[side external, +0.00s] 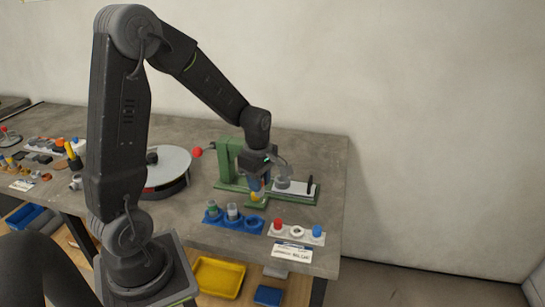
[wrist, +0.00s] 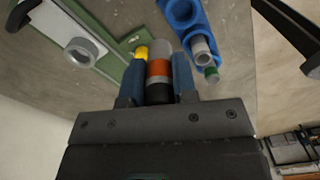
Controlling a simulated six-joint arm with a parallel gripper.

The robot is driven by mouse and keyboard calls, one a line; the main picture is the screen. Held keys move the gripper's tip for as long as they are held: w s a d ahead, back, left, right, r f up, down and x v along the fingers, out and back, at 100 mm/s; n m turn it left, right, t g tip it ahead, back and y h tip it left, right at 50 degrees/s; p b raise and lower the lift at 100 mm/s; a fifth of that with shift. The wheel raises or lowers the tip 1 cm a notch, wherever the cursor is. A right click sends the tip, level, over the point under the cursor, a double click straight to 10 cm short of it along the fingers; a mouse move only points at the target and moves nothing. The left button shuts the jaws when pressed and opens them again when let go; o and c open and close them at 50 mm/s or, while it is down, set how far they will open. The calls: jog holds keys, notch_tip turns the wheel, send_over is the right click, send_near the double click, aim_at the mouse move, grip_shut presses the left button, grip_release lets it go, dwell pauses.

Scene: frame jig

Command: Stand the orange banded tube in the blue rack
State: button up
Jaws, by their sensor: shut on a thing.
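My gripper (wrist: 160,66) is shut on the orange banded tube (wrist: 159,68), which sits between two blue fingers. The right place looks empty.
A green jig (side external: 229,160) with a pale plate (side external: 300,188) stands close behind my gripper. A white block with red, white and blue caps (side external: 297,232) is right of the rack. A round turntable (side external: 168,165) is at left.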

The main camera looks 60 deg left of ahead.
jog(key=shift+s+d+f, duration=0.25)
jog(key=shift+s+f, duration=0.25)
jog(key=shift+f, duration=0.55)
jog(key=shift+s+d+f, duration=0.3)
jog(key=shift+s+f, duration=0.2)
jog(key=shift+f, duration=0.5)
jog(key=shift+s+d+f, duration=0.25)
jog(key=shift+s+f, duration=0.25)
jog(key=shift+f, duration=0.55)
jog(key=shift+f, duration=0.2)
jog(key=shift+f, duration=1)
jog(key=o, duration=1.2)
jog(key=shift+c, duration=0.2)
jog(key=shift+r, duration=0.2)
